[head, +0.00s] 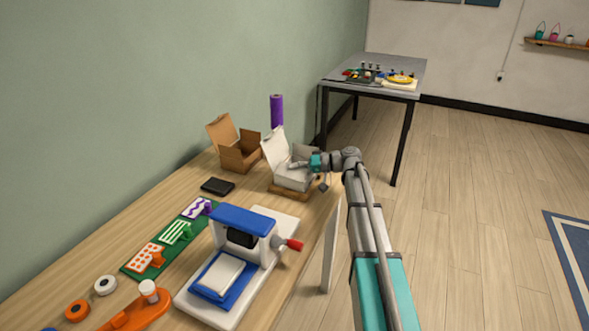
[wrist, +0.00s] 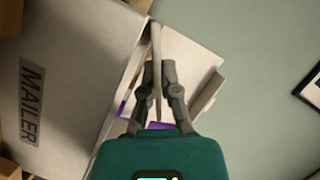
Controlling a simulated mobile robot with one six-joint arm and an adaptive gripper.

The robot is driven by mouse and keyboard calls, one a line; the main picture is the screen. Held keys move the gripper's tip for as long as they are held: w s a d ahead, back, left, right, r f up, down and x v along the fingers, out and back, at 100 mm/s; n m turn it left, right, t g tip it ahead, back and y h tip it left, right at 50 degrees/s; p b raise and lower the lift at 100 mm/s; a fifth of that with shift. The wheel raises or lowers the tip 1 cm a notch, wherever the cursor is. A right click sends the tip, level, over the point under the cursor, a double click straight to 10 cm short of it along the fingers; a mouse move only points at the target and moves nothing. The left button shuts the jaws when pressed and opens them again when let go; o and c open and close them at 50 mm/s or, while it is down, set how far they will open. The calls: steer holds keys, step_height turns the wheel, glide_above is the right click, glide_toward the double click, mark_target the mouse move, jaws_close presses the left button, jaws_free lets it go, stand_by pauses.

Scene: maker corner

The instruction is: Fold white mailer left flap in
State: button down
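The white mailer (head: 291,178) stands on the wooden bench with its lid raised at the back left. In the wrist view its large panel (wrist: 75,70) with a MAILER label fills the left side. My gripper (head: 297,164) reaches over the box from the right. In the wrist view my gripper (wrist: 160,75) has its fingers close together, with a thin white flap (wrist: 157,45) seen nearly edge-on between them. The fingers appear to touch it on both sides. Purple bits (wrist: 159,126) show behind the fingers. The head view is too small to show which flap this is.
A brown open box (head: 239,155) stands behind the white mailer to the left, with a purple roll (head: 277,111) behind. A black wallet-like item (head: 218,186) and a blue and white press (head: 243,245) are nearer. The grey table (head: 375,67) stands farther back.

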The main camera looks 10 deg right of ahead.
steer(key=c, duration=0.9)
jaws_free()
steer(key=shift+o, duration=0.2)
steer(key=shift+r, duration=0.15)
